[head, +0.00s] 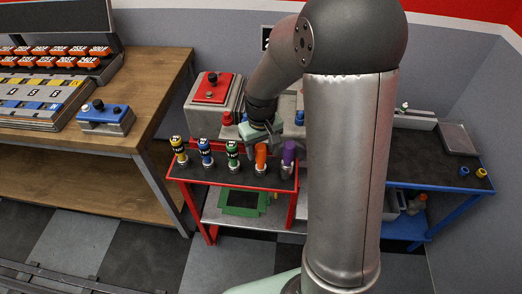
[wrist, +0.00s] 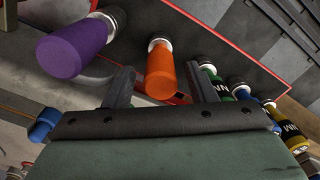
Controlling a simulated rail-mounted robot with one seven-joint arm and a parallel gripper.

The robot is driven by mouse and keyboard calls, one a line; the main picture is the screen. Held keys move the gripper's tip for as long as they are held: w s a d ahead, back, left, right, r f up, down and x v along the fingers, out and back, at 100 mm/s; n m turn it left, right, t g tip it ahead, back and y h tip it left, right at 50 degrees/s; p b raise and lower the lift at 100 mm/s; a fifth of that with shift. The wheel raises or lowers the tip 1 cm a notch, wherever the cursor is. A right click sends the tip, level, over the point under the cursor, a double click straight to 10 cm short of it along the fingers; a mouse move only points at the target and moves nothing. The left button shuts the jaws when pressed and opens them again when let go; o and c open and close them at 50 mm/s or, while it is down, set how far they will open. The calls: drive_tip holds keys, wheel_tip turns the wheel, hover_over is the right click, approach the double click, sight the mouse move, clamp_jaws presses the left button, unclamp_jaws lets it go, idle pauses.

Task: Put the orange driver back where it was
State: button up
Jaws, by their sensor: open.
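The orange driver (head: 261,156) stands upright in the row of drivers along the red-framed cart (head: 205,180), between the green driver (head: 233,153) and the purple driver (head: 289,153). In the wrist view the orange driver (wrist: 160,72) shows handle end towards me, with its silver collar at the rack. My gripper (wrist: 157,76) is open, with one finger on each side of the orange handle in the picture and gaps on both sides. I cannot tell its exact depth along the handle. In the head view my gripper (head: 268,130) is just behind the row, partly hidden.
The purple driver (wrist: 75,45) is close beside one finger, and the green driver (wrist: 215,82) beside the other. The blue driver (head: 206,153) and yellow driver (head: 179,150) stand further left. A red-topped box (head: 212,90) is behind them. A wooden bench (head: 150,75) is at left.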

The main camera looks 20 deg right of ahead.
wheel_tip(320, 180, up, 10)
drive_tip(key=shift+s+r+b, duration=0.1)
drive_tip(key=shift+r+b, duration=0.1)
drive_tip(key=shift+b, duration=0.15)
drive_tip(key=s+f+m, duration=0.1)
drive_tip(key=s+m, duration=0.1)
drive_tip(key=s, duration=1.8)
drive_tip(key=shift+s+f+t, duration=0.15)
drive_tip(key=shift+t, duration=0.15)
